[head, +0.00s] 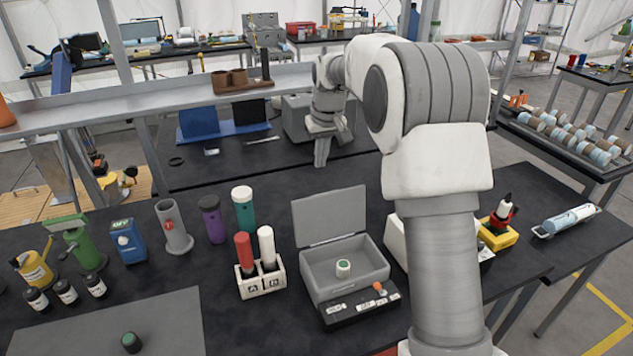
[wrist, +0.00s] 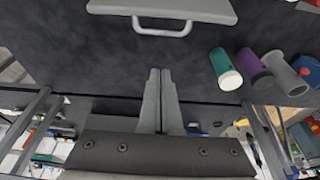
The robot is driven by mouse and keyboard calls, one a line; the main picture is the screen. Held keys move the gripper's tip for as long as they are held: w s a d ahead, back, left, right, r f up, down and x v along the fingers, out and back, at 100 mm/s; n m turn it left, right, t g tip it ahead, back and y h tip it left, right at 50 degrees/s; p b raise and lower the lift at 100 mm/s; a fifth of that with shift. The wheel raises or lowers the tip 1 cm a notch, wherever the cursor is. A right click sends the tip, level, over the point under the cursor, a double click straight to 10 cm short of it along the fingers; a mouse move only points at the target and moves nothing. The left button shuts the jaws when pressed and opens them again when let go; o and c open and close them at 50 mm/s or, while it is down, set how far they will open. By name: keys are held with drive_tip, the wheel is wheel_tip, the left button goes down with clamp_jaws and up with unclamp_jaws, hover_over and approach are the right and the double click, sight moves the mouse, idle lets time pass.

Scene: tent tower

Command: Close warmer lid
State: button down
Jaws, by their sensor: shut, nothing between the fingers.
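The warmer (head: 345,273) is a grey box on the dark table in the head view. Its lid (head: 330,216) stands open, nearly upright at the box's back edge.
A teal bottle (head: 243,207), a purple bottle (head: 212,218) and a grey cylinder (head: 174,227) stand left of the lid. A rack (head: 262,282) with a red and a white tube is left of the warmer. A raised shelf (head: 160,92) crosses behind.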

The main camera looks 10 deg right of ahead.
sight(327, 212)
wheel_tip(327, 212, down, 9)
drive_tip(key=p, duration=0.1)
drive_tip(key=shift+s+r, duration=0.15)
drive_tip(key=shift+s, duration=0.05)
idle(0.6)
drive_tip(key=shift+d+b, duration=0.1)
drive_tip(key=shift+b, duration=0.2)
